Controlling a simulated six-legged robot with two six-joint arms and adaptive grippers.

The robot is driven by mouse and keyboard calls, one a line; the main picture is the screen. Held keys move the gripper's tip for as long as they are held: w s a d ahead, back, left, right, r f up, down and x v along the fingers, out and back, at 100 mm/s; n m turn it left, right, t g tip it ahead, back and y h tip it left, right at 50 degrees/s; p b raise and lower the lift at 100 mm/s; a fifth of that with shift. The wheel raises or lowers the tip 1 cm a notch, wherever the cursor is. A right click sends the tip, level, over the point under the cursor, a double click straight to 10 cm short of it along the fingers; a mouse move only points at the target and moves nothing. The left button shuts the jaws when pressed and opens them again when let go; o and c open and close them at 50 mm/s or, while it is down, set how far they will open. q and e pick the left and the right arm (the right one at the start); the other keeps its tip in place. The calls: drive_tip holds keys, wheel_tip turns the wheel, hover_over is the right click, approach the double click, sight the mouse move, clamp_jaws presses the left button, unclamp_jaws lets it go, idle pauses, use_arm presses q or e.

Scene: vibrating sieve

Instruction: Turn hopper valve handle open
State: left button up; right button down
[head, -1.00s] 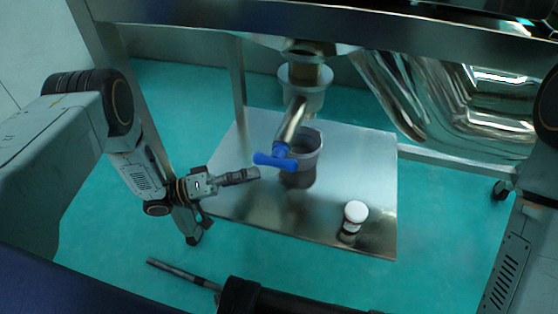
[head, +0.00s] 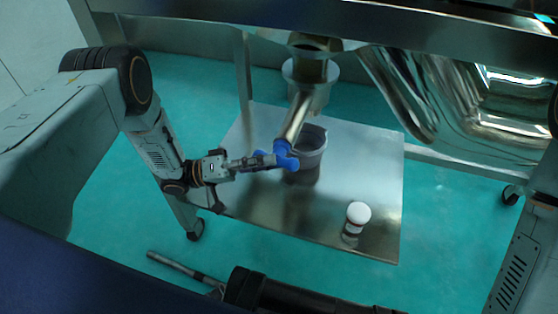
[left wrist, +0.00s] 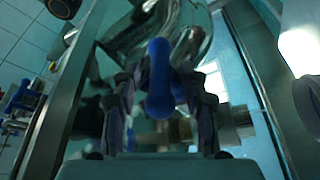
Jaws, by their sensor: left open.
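The blue valve handle (head: 287,154) sits at the lower end of a slanted metal pipe (head: 297,118) under the hopper outlet. My left gripper (head: 268,161) reaches in from the left with its fingertips at the handle. In the left wrist view the blue handle (left wrist: 160,78) stands between the two spread fingers of the left gripper (left wrist: 163,112). The fingers are open, and I cannot tell whether either one touches the handle. My right gripper is not in view.
A grey bucket (head: 311,160) stands below the pipe on a metal shelf (head: 260,215). A white-capped jar (head: 358,213) stands at the shelf's front right. A frame leg (head: 243,75) rises behind the left arm. A shiny metal chute (head: 440,100) hangs on the right.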

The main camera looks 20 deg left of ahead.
use_arm(q)
drive_tip(key=shift+x, duration=1.4)
drive_tip(key=shift+c, duration=0.4)
clamp_jaws()
